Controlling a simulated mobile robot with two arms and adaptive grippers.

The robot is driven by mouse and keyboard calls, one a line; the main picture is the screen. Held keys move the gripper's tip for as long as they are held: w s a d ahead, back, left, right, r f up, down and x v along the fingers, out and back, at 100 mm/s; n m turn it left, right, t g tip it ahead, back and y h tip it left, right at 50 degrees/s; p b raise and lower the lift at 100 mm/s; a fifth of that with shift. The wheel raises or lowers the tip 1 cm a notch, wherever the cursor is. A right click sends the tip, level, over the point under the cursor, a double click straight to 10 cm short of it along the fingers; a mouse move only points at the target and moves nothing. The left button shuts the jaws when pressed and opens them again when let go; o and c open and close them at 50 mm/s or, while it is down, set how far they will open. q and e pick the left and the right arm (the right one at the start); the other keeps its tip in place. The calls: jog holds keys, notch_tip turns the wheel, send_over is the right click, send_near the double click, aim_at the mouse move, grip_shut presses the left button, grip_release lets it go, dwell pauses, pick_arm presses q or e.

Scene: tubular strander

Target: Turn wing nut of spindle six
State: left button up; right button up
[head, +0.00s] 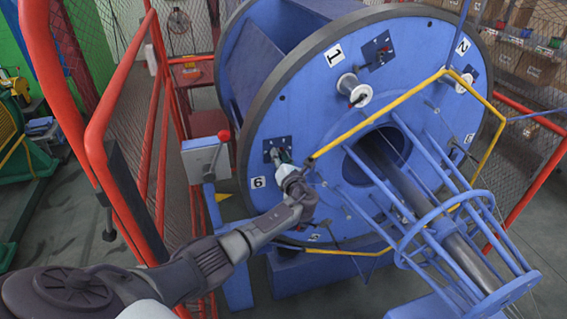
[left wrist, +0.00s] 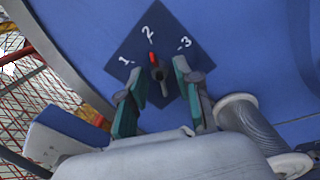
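The wing nut (left wrist: 157,73) of spindle six is small and dark with a red tip. It sits on a dark blue plate (left wrist: 182,32) marked 1, 2 and 3, and its red tip points toward the 2. In the head view this plate (head: 269,147) is beside the white "6" label (head: 258,182) on the blue disc (head: 310,110). My left gripper (left wrist: 160,80) is open, with one teal finger on each side of the wing nut and visible gaps to it. In the head view the gripper (head: 283,157) partly hides the nut. My right gripper is out of view.
A pale spool (left wrist: 250,125) stands close to the right finger. A yellow bar (head: 385,108) crosses in front of the disc near my left gripper. Red railing (head: 105,125) and a grey control box (head: 205,160) stand at left.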

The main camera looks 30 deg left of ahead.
pick_arm(q)
jog(key=v, duration=1.1)
jog(key=shift+s+d, duration=0.25)
